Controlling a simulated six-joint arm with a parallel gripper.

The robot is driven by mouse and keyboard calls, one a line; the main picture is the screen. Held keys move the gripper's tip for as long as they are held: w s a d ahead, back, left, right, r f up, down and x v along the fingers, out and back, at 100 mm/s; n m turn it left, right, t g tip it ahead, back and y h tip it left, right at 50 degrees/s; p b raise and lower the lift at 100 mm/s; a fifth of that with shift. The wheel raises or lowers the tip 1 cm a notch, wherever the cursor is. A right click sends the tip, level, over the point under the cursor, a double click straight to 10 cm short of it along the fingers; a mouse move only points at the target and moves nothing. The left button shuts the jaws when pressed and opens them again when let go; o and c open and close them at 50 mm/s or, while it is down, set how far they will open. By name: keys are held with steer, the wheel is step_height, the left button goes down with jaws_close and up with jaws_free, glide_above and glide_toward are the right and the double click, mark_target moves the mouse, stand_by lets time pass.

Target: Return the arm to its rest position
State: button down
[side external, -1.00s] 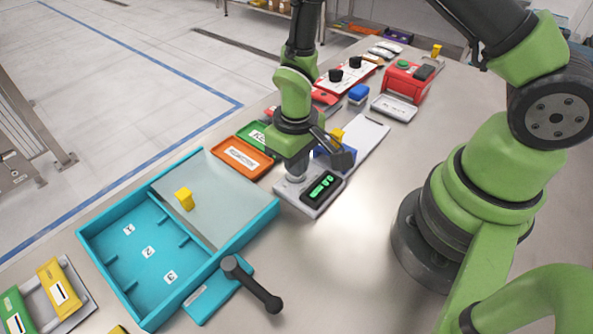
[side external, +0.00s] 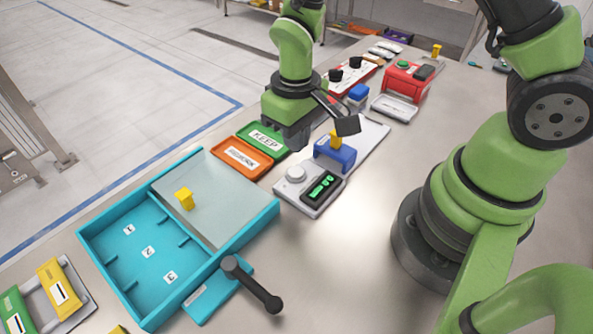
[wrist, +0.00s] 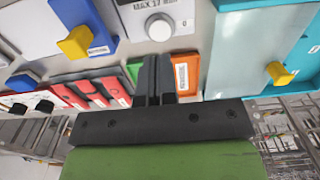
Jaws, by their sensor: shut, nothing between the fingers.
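My green and black gripper (side external: 290,138) is above the bench, close over the green KEEP tray (side external: 262,139) in the side view. In the wrist view my gripper's dark fingers (wrist: 155,70) are together with nothing between them. No object hangs from it. The scale-like device (side external: 309,190) with a round silver knob and a green-lit display sits just below and in front of my gripper; its knob also shows in the wrist view (wrist: 160,27).
An orange tray (side external: 243,157) lies beside the green one. A blue block with a yellow piece (side external: 335,139) stands right of my gripper. A teal tray (side external: 130,280) with a yellow block (side external: 184,199) and black lever (side external: 252,284) is at left. A red box (side external: 408,82) stands behind. Bare bench lies front right.

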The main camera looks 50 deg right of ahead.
stand_by(0.4)
step_height(320, 180, up, 15)
steer(key=s+d+m+t+y, duration=0.1)
steer(key=s+d+m+t, duration=0.1)
steer(key=s+t, duration=0.1)
steer(key=s+r+m+t+y, duration=0.1)
steer(key=s+r+m+t, duration=0.1)
steer(key=s+r+t, duration=0.2)
steer(key=s+r, duration=0.3)
steer(key=s, duration=0.3)
steer(key=shift+d+r, duration=0.15)
steer(key=shift+r, duration=0.2)
